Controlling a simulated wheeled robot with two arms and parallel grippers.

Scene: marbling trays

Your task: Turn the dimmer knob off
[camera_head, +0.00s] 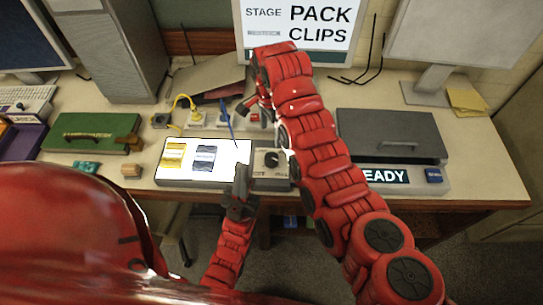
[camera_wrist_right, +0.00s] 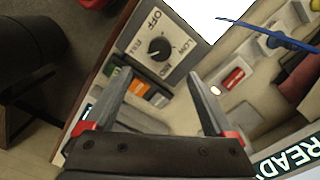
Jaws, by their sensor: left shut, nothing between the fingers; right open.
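The dimmer knob (camera_head: 272,158) is black and round, on the grey panel at the right end of the lit light box (camera_head: 228,173). In the right wrist view the knob (camera_wrist_right: 160,48) sits amid OFF, LOW and MED labels and a fourth, unclear one. I cannot tell surely where its pointer stands. My left gripper (camera_head: 241,172) is shut and empty, at the light box's front edge, left of and nearer than the knob. My right gripper (camera_wrist_right: 160,84) is open and empty; the knob shows beyond its fingertips, apart from them. In the head view my right arm largely hides this gripper.
A blue stick (camera_head: 229,122) lies across the light box's back edge. Behind stand small switch boxes, one with a red switch (camera_wrist_right: 233,78). A green case (camera_head: 92,135) is at left. A grey lidded box (camera_head: 390,128) with a READY sign is at right.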

